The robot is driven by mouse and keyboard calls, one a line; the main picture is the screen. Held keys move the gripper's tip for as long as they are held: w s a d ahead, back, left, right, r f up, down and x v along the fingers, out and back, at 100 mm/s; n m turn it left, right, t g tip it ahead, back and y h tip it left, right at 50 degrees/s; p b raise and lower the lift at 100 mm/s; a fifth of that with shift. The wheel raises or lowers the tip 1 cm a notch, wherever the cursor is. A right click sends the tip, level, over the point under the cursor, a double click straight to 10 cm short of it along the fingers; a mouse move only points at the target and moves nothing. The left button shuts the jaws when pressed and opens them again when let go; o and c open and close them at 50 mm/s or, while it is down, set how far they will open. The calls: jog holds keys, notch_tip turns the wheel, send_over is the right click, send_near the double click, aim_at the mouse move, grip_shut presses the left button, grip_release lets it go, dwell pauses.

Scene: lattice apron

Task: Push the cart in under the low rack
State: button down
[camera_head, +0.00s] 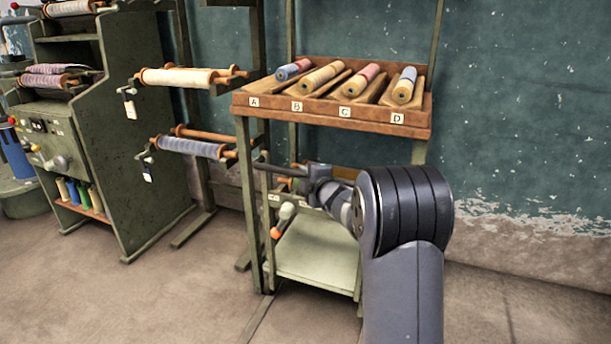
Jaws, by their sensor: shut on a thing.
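The low rack (330,112) is a wooden shelf on green posts, with a row of wound spools above labels A, B, C and D. The green cart (318,262) stands below it, its pale lower deck showing between the rack's posts. A dark bar (275,167), seemingly the cart's handle, runs left from my gripper (312,178). My gripper is shut on this bar, just below the rack's front edge. My arm hides the cart's right side and much of its upper part, so I cannot tell how far in it stands.
A green machine cabinet (130,130) stands at the left, with spools on its shelves. Wound rollers (185,77) stick out on arms between it and the rack. An orange-tipped item (282,222) hangs at the cart's left. The floor (170,300) in front is clear.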

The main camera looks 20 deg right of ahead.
jog(key=shift+w+d+r, duration=0.1)
jog(key=shift+d+r, duration=0.05)
jog(key=shift+d, duration=0.05)
jog(key=c, duration=1.3)
grip_release()
jog(key=shift+w, duration=0.1)
jog(key=p+v, duration=0.1)
jog(key=v, duration=0.9)
jog(key=shift+s+p, duration=0.3)
jog(key=shift+s, duration=0.1)
jog(key=shift+w, duration=0.1)
jog(key=b+x, duration=0.1)
jog(key=x, duration=0.9)
jog(key=shift+w+a+b, duration=0.1)
jog(key=shift+w+b, duration=0.15)
jog(key=shift+b, duration=0.1)
jog(key=shift+s, duration=0.1)
